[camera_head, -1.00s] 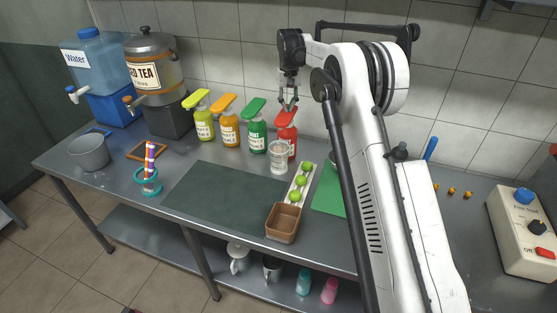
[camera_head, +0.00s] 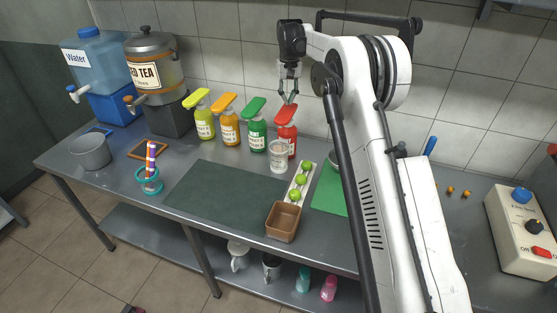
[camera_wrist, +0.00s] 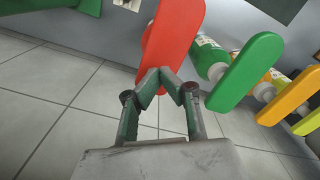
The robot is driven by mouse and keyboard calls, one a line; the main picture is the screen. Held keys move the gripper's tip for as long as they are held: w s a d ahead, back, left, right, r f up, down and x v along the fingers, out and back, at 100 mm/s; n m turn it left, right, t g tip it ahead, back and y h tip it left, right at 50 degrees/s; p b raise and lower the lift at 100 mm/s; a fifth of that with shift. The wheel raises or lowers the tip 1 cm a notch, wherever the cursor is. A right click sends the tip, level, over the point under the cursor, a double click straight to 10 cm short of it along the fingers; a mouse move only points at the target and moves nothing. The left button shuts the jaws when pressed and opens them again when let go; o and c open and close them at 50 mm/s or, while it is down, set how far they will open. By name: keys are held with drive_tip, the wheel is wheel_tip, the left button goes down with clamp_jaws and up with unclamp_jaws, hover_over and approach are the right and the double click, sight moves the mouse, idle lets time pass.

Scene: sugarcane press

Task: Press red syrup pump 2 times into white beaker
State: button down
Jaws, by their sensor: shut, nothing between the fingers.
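The red syrup pump (camera_head: 286,116) stands at the right end of the row of bottles, its red lever on top. It also shows in the wrist view as a long red lever (camera_wrist: 172,38). The white beaker (camera_head: 278,157) stands in front of the red bottle, beneath the lever's front end. My gripper (camera_head: 289,101) is shut and empty, pointing down just above the red lever. In the wrist view my fingertips (camera_wrist: 168,72) meet over the lever's near end. I cannot tell whether they touch it.
Green (camera_head: 256,135), orange (camera_head: 229,128) and yellow (camera_head: 204,122) pump bottles stand left of the red one. A white tray of limes (camera_head: 293,203) and a brown box (camera_head: 282,223) lie in front. The dark mat (camera_head: 225,198) is clear.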

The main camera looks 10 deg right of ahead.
sight(288, 109)
drive_tip(key=shift+f, duration=0.25)
drive_tip(key=shift+f+b, duration=1.5)
drive_tip(key=shift+f, duration=0.85)
drive_tip(key=shift+r+p, duration=1.15)
drive_tip(key=shift+r, duration=1.45)
drive_tip(key=shift+r, duration=0.1)
wheel_tip(288, 109, up, 6)
drive_tip(key=p, duration=0.2)
drive_tip(key=shift+p, duration=0.4)
drive_tip(key=shift+w, duration=0.1)
